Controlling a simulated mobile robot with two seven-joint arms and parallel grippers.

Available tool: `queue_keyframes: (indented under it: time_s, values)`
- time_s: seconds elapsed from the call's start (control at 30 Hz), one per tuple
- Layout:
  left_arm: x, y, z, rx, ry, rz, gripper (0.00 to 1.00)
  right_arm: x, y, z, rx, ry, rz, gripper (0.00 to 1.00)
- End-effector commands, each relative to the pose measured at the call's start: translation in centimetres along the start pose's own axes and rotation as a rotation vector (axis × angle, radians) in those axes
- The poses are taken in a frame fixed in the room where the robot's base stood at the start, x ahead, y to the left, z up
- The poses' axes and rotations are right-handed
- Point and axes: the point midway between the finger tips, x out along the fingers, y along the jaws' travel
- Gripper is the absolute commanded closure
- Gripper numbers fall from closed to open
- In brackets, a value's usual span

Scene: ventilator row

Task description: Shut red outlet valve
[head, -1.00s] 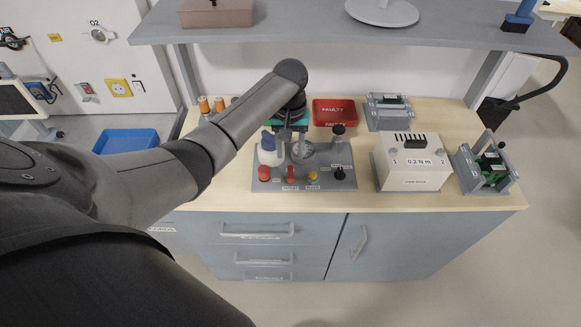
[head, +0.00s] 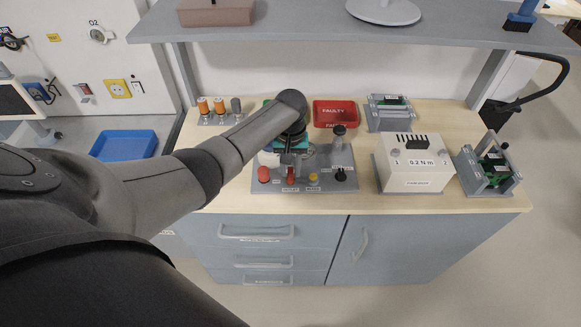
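The grey test panel (head: 330,183) lies on the wooden bench top. A small red valve handle (head: 291,175) stands near its front edge, above a label that seems to read OUTLET. My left gripper (head: 291,162) points down over the panel, just behind and above the red handle. Its wrist hides most of the fingers, so I cannot tell whether they touch the handle. My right gripper is out of view.
A black knob (head: 340,174) and a dark-topped post (head: 338,131) stand on the panel's right side. A white torque box (head: 413,165) is further right. A red FAULTY tray (head: 335,113) is behind. The grey shelf (head: 310,30) overhangs the back.

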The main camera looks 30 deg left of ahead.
Motion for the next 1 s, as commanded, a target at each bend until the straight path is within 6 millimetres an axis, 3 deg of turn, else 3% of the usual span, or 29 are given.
queue_keyframes:
  time_s: [0.03, 0.27, 0.77, 1.0]
  values:
    - [-0.01, -0.01, 0.0, 0.0, 0.0, 0.0, 0.75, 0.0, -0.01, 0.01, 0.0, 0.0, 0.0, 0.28]
    - [-0.01, -0.01, 0.0, 0.0, 0.0, 0.0, 1.0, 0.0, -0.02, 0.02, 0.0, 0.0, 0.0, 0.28]
    - [-0.03, -0.02, 0.01, 0.01, 0.0, 0.0, 1.0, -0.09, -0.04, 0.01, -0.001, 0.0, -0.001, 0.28]
    - [-0.14, 0.03, -0.01, 0.093, 0.0, 0.0, 1.0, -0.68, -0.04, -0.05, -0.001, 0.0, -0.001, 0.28]
